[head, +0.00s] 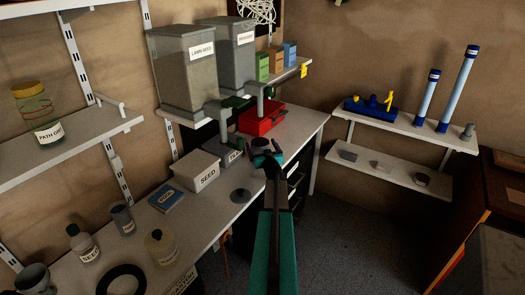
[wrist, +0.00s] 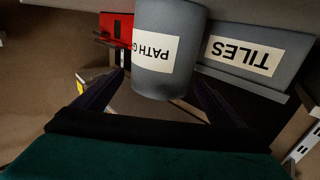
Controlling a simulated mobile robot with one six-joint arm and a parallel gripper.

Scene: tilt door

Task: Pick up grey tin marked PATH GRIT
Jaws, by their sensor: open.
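The grey tin (wrist: 170,82) with the PATH G... label stands upside down in the wrist view, between the fingers of my gripper (wrist: 160,80). The end of its label is cut off by the tin's curve. The fingers are open, one to each side of it; I cannot tell whether either touches it. In the head view my gripper (head: 267,160) is over the bench, and only a small part of a grey round thing shows at its tips, mostly hidden. A glass jar (head: 45,115) with a yellow lid and a PATH GR... label stands on the left shelf.
A grey box marked TILES (wrist: 245,55) is close beside the tin, and a red tray (wrist: 115,28) is behind it.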

